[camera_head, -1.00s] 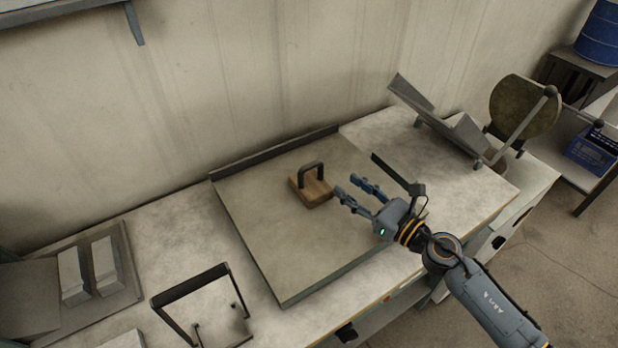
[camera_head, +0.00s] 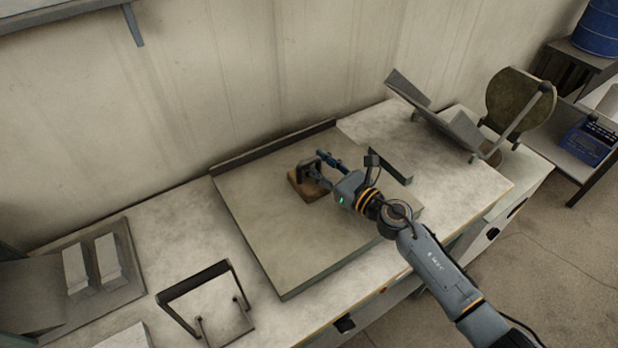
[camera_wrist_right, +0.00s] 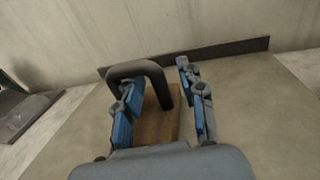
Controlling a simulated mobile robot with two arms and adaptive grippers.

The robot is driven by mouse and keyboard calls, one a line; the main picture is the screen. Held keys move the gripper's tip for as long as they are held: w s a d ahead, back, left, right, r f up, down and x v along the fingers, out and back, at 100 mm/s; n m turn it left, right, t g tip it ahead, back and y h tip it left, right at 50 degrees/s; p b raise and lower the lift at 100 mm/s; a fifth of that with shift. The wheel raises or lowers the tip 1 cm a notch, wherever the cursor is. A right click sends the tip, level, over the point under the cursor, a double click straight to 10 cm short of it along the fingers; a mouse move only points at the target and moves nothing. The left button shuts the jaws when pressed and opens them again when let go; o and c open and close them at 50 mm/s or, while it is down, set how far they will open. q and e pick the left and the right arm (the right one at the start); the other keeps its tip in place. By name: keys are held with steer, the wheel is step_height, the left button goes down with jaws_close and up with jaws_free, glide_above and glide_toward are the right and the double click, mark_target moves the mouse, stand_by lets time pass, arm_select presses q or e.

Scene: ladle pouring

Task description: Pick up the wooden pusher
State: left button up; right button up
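The wooden pusher is a brown block (camera_head: 299,188) with a dark arched handle, lying on the grey board (camera_head: 258,228). In the right wrist view the block (camera_wrist_right: 158,126) lies beyond my palm and its handle (camera_wrist_right: 140,68) rises between my fingers. My right gripper (camera_head: 324,168) is at the pusher, its fingers open on either side of the handle. In the wrist view the open gripper (camera_wrist_right: 162,108) shows a gap between the right finger and the handle; the left finger overlaps the handle's left leg, and contact there is unclear. My left gripper is not in view.
A raised dark edge (camera_head: 270,149) runs along the board's back by the wall. A metal frame (camera_head: 195,283) stands front left, near two pale blocks (camera_head: 92,263). An angled metal chute (camera_head: 440,115) and round plate (camera_head: 520,98) stand at the right. The board's front is clear.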

mark_target(319, 158)
jaws_close()
steer(key=shift+r, duration=0.15)
steer(key=shift+r, duration=0.2)
steer(key=r+p, duration=0.1)
steer(key=r, duration=0.1)
steer(key=r+p, duration=0.1)
steer(key=shift+s+d+r+p, duration=0.1)
steer(key=shift+s+r+p, duration=0.1)
steer(key=shift+r+p, duration=0.15)
steer(key=s+d+r+p, duration=0.3)
steer(key=s+r+p, duration=0.5)
steer(key=s, duration=0.5)
steer(key=shift+d+r, duration=0.15)
steer(key=shift+r, duration=0.2)
